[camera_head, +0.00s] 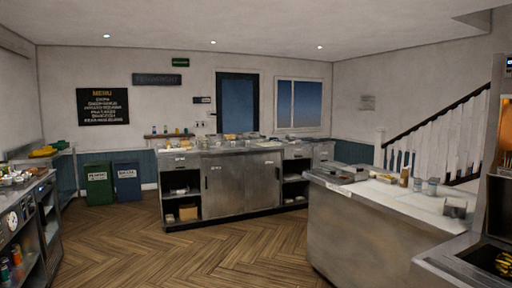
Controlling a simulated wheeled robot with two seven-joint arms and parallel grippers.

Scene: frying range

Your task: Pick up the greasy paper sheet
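I cannot make out the greasy paper sheet for certain from here. Small pale items lie on the right-hand counter (345,225) and on the steel island (230,188), but they are too small to tell apart. Neither of my grippers is in view.
Open wooden floor (225,250) lies between the left counter (45,215), the steel island and the right-hand counter. A green bin (99,184) and a blue bin (127,183) stand at the back left. A staircase railing (435,140) rises at the right.

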